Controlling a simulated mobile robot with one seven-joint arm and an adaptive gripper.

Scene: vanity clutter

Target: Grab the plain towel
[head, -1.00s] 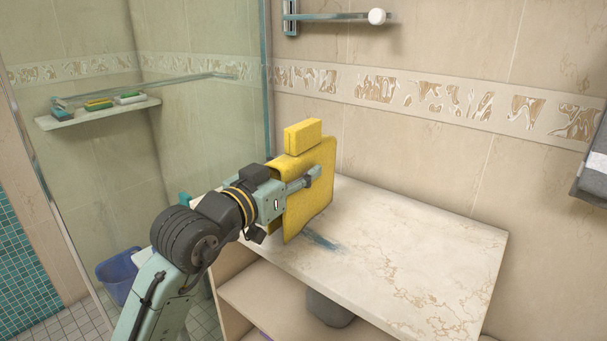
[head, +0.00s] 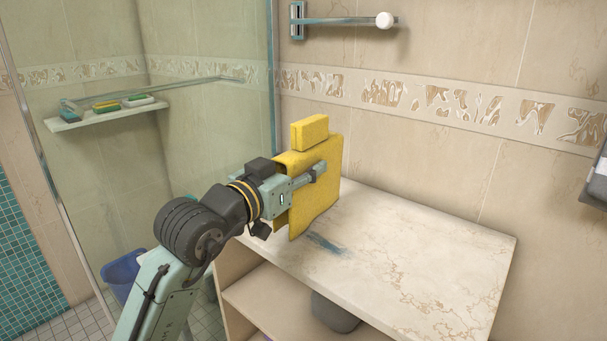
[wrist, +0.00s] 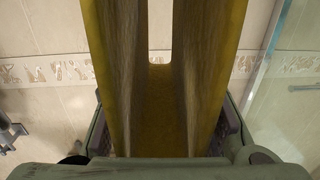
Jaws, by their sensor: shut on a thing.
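A plain yellow towel (head: 312,205), folded over, hangs upright in my gripper (head: 304,178) at the left end of the counter in the head view. One finger lies across the towel's near face; the other finger is hidden behind it. A yellow block (head: 309,131) rises from the towel's top edge; I cannot tell if it is part of the towel or separate. In the wrist view the towel (wrist: 160,120) forms a U of two layers between my fingers. Whether its lower edge touches the counter is unclear.
The marble counter (head: 420,260) is bare to the right, apart from a blue smear (head: 325,243). A glass shower panel (head: 205,120) stands at the left, with a shelf (head: 105,116) holding sponges.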

